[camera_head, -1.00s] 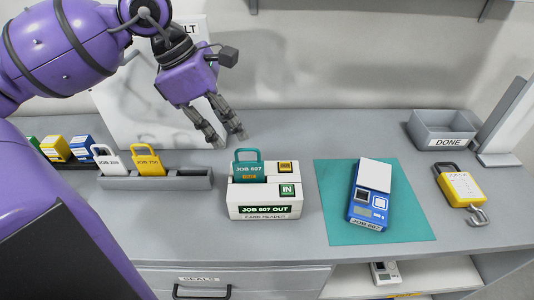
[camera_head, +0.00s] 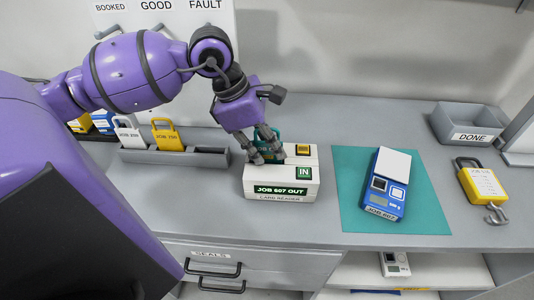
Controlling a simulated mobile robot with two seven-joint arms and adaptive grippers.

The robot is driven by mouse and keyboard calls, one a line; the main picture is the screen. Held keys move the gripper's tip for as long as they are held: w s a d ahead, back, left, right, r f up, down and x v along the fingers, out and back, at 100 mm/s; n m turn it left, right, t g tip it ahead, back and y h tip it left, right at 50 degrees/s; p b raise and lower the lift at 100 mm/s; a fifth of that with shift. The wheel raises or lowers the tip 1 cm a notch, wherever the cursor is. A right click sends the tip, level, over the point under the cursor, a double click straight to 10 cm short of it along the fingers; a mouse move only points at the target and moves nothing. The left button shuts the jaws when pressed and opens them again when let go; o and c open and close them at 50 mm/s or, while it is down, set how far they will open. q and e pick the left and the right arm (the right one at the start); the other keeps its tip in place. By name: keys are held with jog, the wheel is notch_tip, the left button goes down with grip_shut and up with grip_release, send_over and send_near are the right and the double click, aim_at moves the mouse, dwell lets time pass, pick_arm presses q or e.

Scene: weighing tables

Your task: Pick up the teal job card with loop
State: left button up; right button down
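The teal job card with loop (camera_head: 262,133) stands in the white card reader (camera_head: 268,184), whose front reads "JOB 607 OUT". My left gripper (camera_head: 268,158) is down at the card, its fingers in front of and around it, hiding most of the card. Only bits of teal show by the fingers. I cannot tell whether the fingers are closed on it. My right gripper is not in view.
A blue scale (camera_head: 386,187) sits on a teal mat (camera_head: 428,214). A grey DONE tray (camera_head: 470,122) and a yellow tagged padlock (camera_head: 482,186) are at the right.

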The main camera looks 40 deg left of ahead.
pick_arm(q)
jog(key=shift+c, duration=0.5)
grip_shut()
